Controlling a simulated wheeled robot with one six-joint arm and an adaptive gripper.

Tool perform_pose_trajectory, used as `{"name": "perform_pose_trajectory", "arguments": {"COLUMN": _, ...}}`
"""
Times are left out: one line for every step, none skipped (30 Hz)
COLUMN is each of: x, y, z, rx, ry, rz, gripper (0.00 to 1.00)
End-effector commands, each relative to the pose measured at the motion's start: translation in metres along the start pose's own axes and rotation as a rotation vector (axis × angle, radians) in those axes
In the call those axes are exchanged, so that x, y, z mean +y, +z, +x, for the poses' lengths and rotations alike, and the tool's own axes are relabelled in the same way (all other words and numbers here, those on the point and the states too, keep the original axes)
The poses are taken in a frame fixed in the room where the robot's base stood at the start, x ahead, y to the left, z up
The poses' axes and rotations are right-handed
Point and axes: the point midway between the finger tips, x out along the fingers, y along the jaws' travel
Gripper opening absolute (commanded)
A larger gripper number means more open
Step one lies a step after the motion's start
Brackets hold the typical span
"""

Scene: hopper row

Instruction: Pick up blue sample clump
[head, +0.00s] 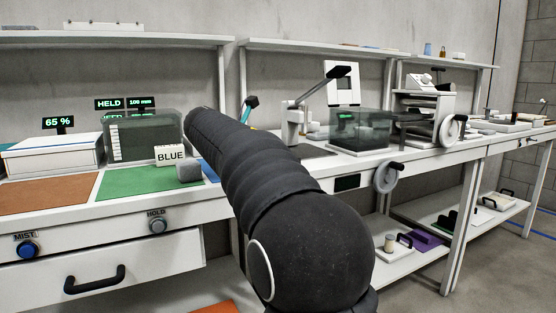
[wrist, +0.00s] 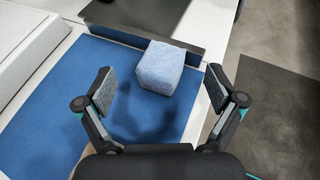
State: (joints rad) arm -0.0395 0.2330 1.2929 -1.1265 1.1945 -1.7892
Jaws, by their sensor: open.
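The blue sample clump (wrist: 160,70) is a pale blue, rough cube in the wrist view. It sits at the far right part of a blue mat (wrist: 60,95), in front of a dark grey strip. My gripper (wrist: 160,92) is open, with one finger on each side of the clump's near part. Visible gaps separate both fingers from it, and nothing is held. In the head view my dark arm hides the clump and most of the gripper.
A clear box (head: 125,133) stands behind. A brown mat (head: 45,195) lies left. A lever press (head: 292,125) and another clear box (head: 372,130) stand right of my arm.

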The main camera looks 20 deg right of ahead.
Motion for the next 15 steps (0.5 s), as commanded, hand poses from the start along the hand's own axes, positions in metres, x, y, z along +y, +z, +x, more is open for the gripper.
{"name": "perform_pose_trajectory", "arguments": {"x": -0.001, "y": 0.0, "z": 0.008, "rx": 0.0, "ry": -0.002, "rz": 0.001, "gripper": 0.93}}
{"name": "perform_pose_trajectory", "arguments": {"x": -0.001, "y": 0.0, "z": 0.012, "rx": 0.0, "ry": -0.002, "rz": 0.001, "gripper": 0.93}}
{"name": "perform_pose_trajectory", "arguments": {"x": -0.001, "y": 0.0, "z": 0.015, "rx": 0.0, "ry": -0.002, "rz": 0.0, "gripper": 0.93}}
{"name": "perform_pose_trajectory", "arguments": {"x": 0.0, "y": 0.0, "z": 0.017, "rx": 0.0, "ry": -0.001, "rz": 0.0, "gripper": 0.93}}
{"name": "perform_pose_trajectory", "arguments": {"x": 0.0, "y": 0.0, "z": 0.018, "rx": 0.0, "ry": 0.0, "rz": 0.0, "gripper": 0.93}}
{"name": "perform_pose_trajectory", "arguments": {"x": 0.0, "y": 0.0, "z": 0.019, "rx": 0.0, "ry": 0.001, "rz": 0.0, "gripper": 0.93}}
{"name": "perform_pose_trajectory", "arguments": {"x": 0.0, "y": 0.0, "z": 0.019, "rx": 0.0, "ry": 0.001, "rz": 0.0, "gripper": 0.93}}
{"name": "perform_pose_trajectory", "arguments": {"x": 0.0, "y": 0.0, "z": 0.018, "rx": 0.0, "ry": 0.001, "rz": 0.0, "gripper": 0.93}}
{"name": "perform_pose_trajectory", "arguments": {"x": 0.0, "y": 0.0, "z": 0.018, "rx": 0.0, "ry": 0.001, "rz": 0.0, "gripper": 0.93}}
{"name": "perform_pose_trajectory", "arguments": {"x": 0.0, "y": 0.0, "z": 0.018, "rx": 0.0, "ry": 0.001, "rz": 0.0, "gripper": 0.93}}
{"name": "perform_pose_trajectory", "arguments": {"x": 0.0, "y": 0.0, "z": 0.018, "rx": 0.0, "ry": 0.001, "rz": 0.0, "gripper": 0.93}}
{"name": "perform_pose_trajectory", "arguments": {"x": 0.0, "y": 0.0, "z": 0.018, "rx": 0.0, "ry": 0.001, "rz": 0.0, "gripper": 0.83}}
{"name": "perform_pose_trajectory", "arguments": {"x": 0.0, "y": 0.0, "z": 0.018, "rx": 0.0, "ry": 0.001, "rz": 0.0, "gripper": 0.76}}
{"name": "perform_pose_trajectory", "arguments": {"x": 0.0, "y": 0.0, "z": 0.018, "rx": 0.0, "ry": 0.001, "rz": 0.0, "gripper": 0.68}}
{"name": "perform_pose_trajectory", "arguments": {"x": 0.0, "y": 0.0, "z": 0.018, "rx": 0.0, "ry": 0.001, "rz": 0.0, "gripper": 0.58}}
